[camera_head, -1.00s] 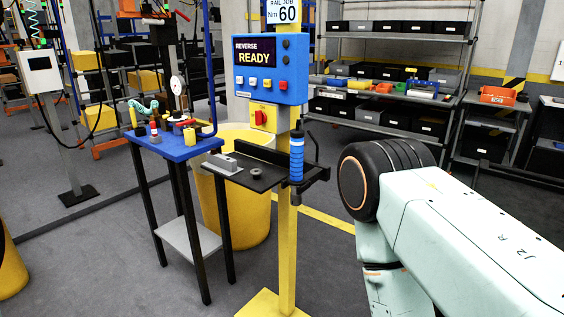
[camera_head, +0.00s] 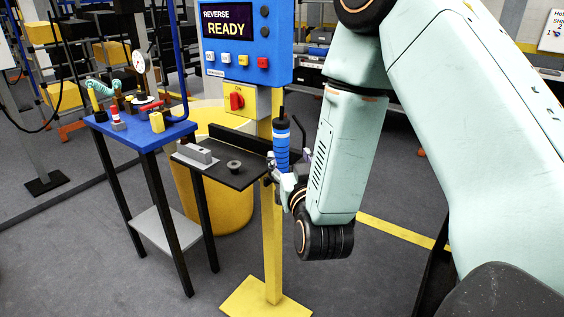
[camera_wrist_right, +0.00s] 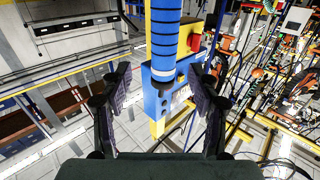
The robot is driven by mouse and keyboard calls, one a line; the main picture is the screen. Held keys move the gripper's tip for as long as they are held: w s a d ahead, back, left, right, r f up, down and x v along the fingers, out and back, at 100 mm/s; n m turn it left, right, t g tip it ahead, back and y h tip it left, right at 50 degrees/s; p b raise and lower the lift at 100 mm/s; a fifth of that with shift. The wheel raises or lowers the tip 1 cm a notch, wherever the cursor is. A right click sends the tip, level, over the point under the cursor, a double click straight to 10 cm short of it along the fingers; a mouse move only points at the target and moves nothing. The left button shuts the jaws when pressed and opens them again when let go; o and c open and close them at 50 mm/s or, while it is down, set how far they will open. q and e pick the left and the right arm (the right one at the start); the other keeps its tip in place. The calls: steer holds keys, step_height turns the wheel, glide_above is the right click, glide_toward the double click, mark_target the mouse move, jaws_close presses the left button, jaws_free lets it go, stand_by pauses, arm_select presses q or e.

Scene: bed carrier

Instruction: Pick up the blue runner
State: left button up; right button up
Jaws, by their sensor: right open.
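The blue runner (camera_head: 281,148) is an upright blue cylinder with pale bands and a dark top. It stands at the right end of the dark shelf on the yellow post. In the right wrist view the runner (camera_wrist_right: 165,40) comes down from the top edge between the two fingers. My right gripper (camera_head: 288,188) is at the runner's lower part, partly hidden by my own wrist. In the wrist view the right gripper (camera_wrist_right: 160,85) is open, with a gap on each side of the runner and no clear contact. My left gripper is not in view.
The dark shelf (camera_head: 222,172) holds a grey block and a small round part. A blue control box (camera_head: 245,45) reading READY is above it. A blue-topped table (camera_head: 130,138) with small tools stands left. A yellow bin (camera_head: 215,215) is behind. Racks line the back.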

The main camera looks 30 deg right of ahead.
mark_target(283, 145)
steer(key=x, duration=0.7)
steer(key=shift+w+a+r, duration=0.1)
steer(key=shift+a+r, duration=0.15)
steer(key=shift+a, duration=0.05)
steer(key=shift+w+d+f, duration=0.2)
steer(key=shift+w+d, duration=0.15)
steer(key=shift+w, duration=0.05)
steer(key=shift+a, duration=0.25)
steer(key=shift+a+r, duration=0.15)
steer(key=shift+c, duration=0.9)
steer(key=shift+d, duration=0.3)
steer(key=c, duration=0.6)
steer(key=shift+a, duration=0.15)
steer(key=c, duration=0.4)
jaws_close()
steer(key=shift+w, duration=0.1)
